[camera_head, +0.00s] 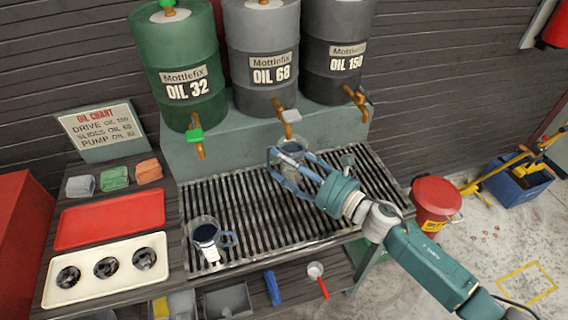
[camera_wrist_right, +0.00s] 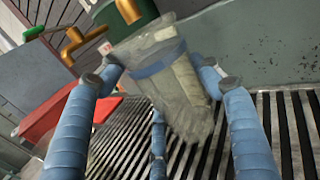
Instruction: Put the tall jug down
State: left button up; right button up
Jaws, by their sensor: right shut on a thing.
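The tall jug (camera_head: 291,149) is clear, with a blue band that shows in the wrist view (camera_wrist_right: 168,85). My right gripper (camera_head: 280,168) has its blue fingers around it and is shut on it. The jug is over the back of the slatted drip grate (camera_head: 240,262), below the OIL 68 tap. I cannot tell whether its base touches the slats. My fingers and wrist hide part of it in the head view. My left gripper is not in view.
Another clear jug (camera_head: 205,232) with a blue handle stands at the grate's front left. A small clear vessel (camera_head: 347,162) is right of my gripper. Brass taps (camera_head: 285,118) of three oil drums overhang the back. A red tray (camera_head: 110,220) lies left. The grate's front middle is clear.

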aim_at(284, 169)
jog(key=shift+w+a, duration=0.35)
jog(key=shift+a, duration=0.05)
jog(key=shift+w+a+f, duration=0.1)
jog(key=shift+f, duration=1.7)
jog(key=shift+f, duration=0.2)
jog(key=o, duration=1.4)
jog(key=shift+r, duration=0.15)
